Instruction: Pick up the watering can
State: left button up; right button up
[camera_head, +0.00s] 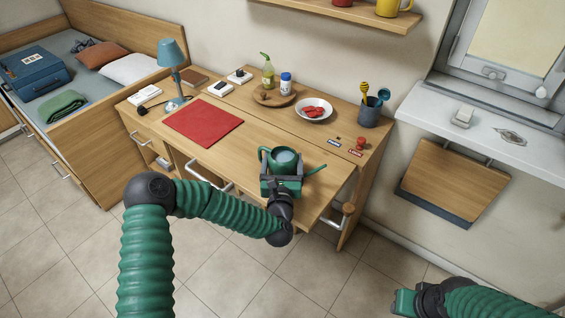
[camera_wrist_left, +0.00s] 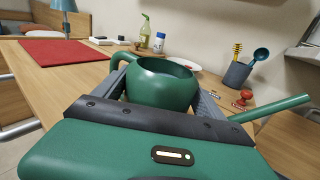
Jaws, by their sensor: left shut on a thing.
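The green watering can (camera_head: 284,158) is at the front right part of the wooden desk (camera_head: 240,143), upright, with its spout pointing right. My left gripper (camera_head: 281,171) is shut on the can from the front, with one finger on each side of its body. In the left wrist view the can (camera_wrist_left: 162,84) sits between the two grey fingers (camera_wrist_left: 160,92), its open top showing. Its underside is hidden, so I cannot tell whether it touches the desk. My right gripper (camera_head: 405,302) is at the bottom right, away from the desk; its fingers are not clear.
A red mat (camera_head: 203,122) lies left on the desk, with a blue lamp (camera_head: 172,62) behind it. A plate of red food (camera_head: 314,109), a tray with bottles (camera_head: 273,97) and a grey utensil cup (camera_head: 369,112) stand at the back. A folding wooden panel (camera_head: 455,180) hangs right.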

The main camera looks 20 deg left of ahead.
aim_at(281, 155)
pick_arm(q)
jog(key=r, duration=0.3)
jog(key=shift+s+a+r+p, duration=0.1)
jog(key=shift+s+a+p, duration=0.05)
jog(key=shift+s+p, duration=0.2)
jog(key=s+a+p, duration=0.1)
jog(key=s+a, duration=0.1)
jog(key=s, duration=0.5)
jog(key=s+a+r, duration=0.1)
jog(key=s+a, duration=0.2)
jog(key=s, duration=0.4)
jog(key=shift+s+a+p, duration=0.2)
jog(key=shift+a+p, duration=0.05)
jog(key=shift+p, duration=0.15)
jog(key=shift+r, duration=0.1)
